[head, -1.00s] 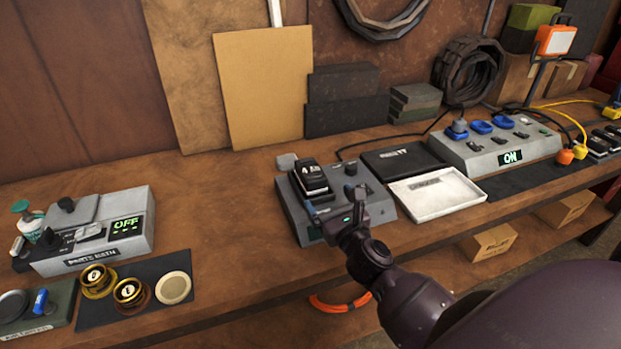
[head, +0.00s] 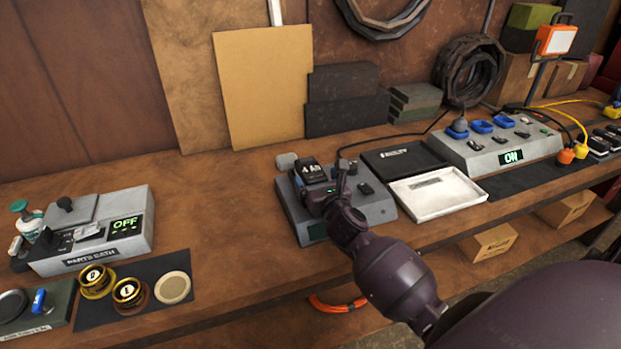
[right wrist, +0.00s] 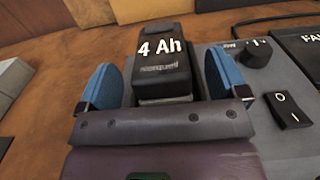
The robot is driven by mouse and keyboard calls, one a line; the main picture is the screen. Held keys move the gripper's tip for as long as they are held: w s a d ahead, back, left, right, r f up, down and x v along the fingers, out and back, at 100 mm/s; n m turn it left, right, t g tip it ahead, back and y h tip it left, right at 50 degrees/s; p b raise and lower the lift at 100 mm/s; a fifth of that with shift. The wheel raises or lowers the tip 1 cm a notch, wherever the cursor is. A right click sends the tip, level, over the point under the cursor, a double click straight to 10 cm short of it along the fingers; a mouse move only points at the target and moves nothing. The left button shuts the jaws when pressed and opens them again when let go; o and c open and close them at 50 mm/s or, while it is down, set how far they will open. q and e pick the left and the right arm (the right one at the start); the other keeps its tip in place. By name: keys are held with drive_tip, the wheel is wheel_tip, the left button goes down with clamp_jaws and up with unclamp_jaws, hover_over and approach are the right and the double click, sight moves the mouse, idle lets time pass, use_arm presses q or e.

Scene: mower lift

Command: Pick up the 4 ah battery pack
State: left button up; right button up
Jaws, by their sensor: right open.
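The 4 Ah battery pack (head: 311,172) is a black block with white "4 Ah" lettering, seated on the grey charger station (head: 375,207) on the bench. In the right wrist view the pack (right wrist: 163,60) stands between the two blue finger pads of my right gripper (right wrist: 155,82). The jaws are open, with a gap showing on both sides of the pack. In the head view my right gripper (head: 326,188) is at the pack and hides its lower part. My left gripper is not in view.
A black rocker switch (right wrist: 287,108) and a knob (right wrist: 256,52) sit right of the pack. The parts bath unit (head: 125,240) stands at the left. Bare bench (head: 225,215) lies between.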

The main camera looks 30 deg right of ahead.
sight(308, 169)
drive_tip(key=shift+x, duration=1.25)
drive_tip(key=shift+c, duration=0.4)
drive_tip(key=c, duration=1.2)
drive_tip(key=shift+r, duration=0.1)
drive_tip(key=shift+c, duration=0.6)
